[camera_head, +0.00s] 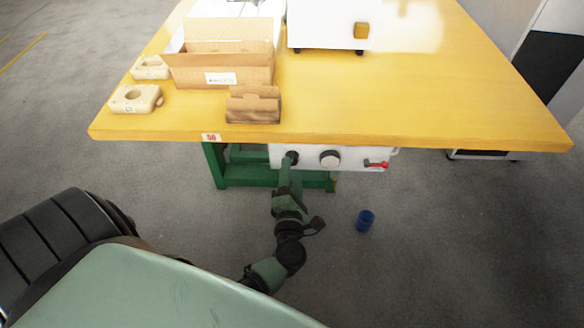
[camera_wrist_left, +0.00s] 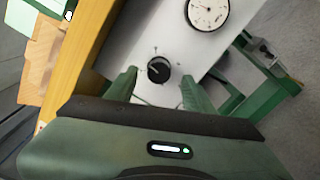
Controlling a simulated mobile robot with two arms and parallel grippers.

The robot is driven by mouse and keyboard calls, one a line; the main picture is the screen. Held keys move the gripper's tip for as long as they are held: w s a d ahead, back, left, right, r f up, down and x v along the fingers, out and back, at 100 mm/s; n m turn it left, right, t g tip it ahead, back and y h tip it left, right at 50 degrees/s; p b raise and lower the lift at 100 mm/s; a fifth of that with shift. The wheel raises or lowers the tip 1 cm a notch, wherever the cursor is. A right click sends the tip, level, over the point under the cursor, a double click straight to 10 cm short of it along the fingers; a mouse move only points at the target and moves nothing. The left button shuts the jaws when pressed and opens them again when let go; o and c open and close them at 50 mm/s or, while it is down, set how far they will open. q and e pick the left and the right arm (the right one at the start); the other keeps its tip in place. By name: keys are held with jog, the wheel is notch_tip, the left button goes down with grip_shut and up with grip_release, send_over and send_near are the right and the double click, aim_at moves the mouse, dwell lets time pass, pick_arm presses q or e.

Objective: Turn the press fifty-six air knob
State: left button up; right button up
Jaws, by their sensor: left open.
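The black air knob (camera_wrist_left: 158,69) sits on a white panel (camera_wrist_left: 125,45) under the table edge, with small marks around it. In the left wrist view it lies ahead of and between the two fingers of my left gripper (camera_wrist_left: 160,88), which is open. The fingers appear apart from the knob. In the head view my left gripper (camera_head: 290,165) reaches up to the panel's left end and partly covers the dark knob (camera_head: 292,157). A label reading 56 or similar (camera_head: 211,137) is on the table edge. My right gripper is not in view.
A round white gauge (camera_head: 330,158) and a red lever (camera_head: 376,164) are on the same panel. The yellow table (camera_head: 420,110) overhangs it, with a green frame (camera_head: 250,175) below. Cardboard boxes (camera_head: 222,70) stand on top. A blue cup (camera_head: 365,220) is on the floor.

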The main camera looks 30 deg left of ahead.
pick_arm(q)
jog(key=v, duration=0.5)
jog(key=shift+s+d, duration=0.2)
jog(key=shift+s, duration=0.05)
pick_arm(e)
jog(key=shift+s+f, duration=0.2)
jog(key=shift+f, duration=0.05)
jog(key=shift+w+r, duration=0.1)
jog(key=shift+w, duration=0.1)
